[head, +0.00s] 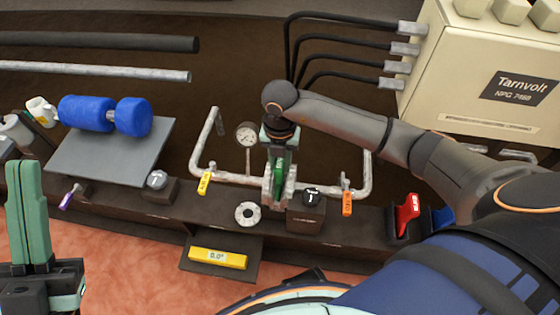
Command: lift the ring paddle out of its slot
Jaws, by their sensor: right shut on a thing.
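The ring paddle (280,168) shows as a bright green strip between the fingers of my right gripper (279,183). My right gripper points down and is shut on it, at the pair of grey flanges in the middle of the pipe run. The paddle's ring end is hidden by the flanges and fingers, so I cannot tell how deep it sits. My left gripper (30,168) is at the far left, its pale green fingers pointing up side by side, shut and empty, well away from the paddle.
A grey ring (247,214) lies on the brown bench left of the flanges. A gauge (247,135), a yellow tag (204,184) and an orange tag (347,204) are close by. A red piece (407,215) stands to the right. A blue dumbbell-shaped piece (85,112) rests on a grey plate.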

